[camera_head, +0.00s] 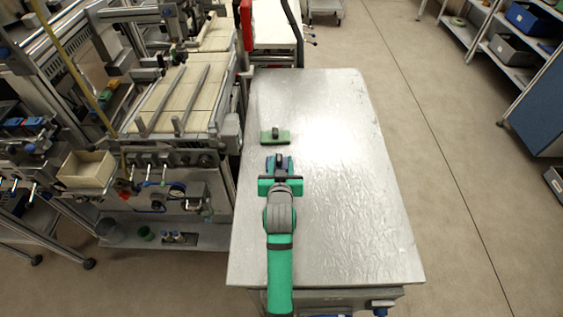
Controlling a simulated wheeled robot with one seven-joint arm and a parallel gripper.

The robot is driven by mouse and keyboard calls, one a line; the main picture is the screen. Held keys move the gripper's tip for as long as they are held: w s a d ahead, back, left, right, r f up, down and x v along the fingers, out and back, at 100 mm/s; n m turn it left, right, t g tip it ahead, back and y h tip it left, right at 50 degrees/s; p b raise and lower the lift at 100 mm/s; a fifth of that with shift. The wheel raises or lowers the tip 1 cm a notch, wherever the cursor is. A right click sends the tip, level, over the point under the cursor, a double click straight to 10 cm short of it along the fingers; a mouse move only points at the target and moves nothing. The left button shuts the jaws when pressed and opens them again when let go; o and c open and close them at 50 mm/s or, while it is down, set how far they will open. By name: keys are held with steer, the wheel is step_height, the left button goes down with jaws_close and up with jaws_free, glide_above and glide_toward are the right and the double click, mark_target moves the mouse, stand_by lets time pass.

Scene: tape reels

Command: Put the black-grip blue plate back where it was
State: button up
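The blue plate (271,164) is on or just above the metal table (340,190), left of the table's middle. A dark part, which looks like its black grip, shows at its centre. My gripper (280,168) is right over its near side and hides part of it. The fingers are too small and covered to tell whether they close on the grip. I cannot tell whether the plate touches the table.
A green plate (267,139) with a dark grip lies just beyond the blue plate. The table's right side and far end are clear. A machine with rails (180,110) stands along the left edge. Shelves with bins (510,50) stand far right.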

steer(key=shift+a, duration=0.4)
steer(key=shift+s+a+r, duration=0.15)
steer(key=shift+s, duration=0.05)
steer(key=v, duration=1.1)
steer(key=shift+d, duration=0.2)
steer(key=shift+s+d+r, duration=0.1)
steer(key=shift+s+d, duration=0.15)
steer(key=shift+s, duration=0.1)
steer(key=shift+a, duration=0.25)
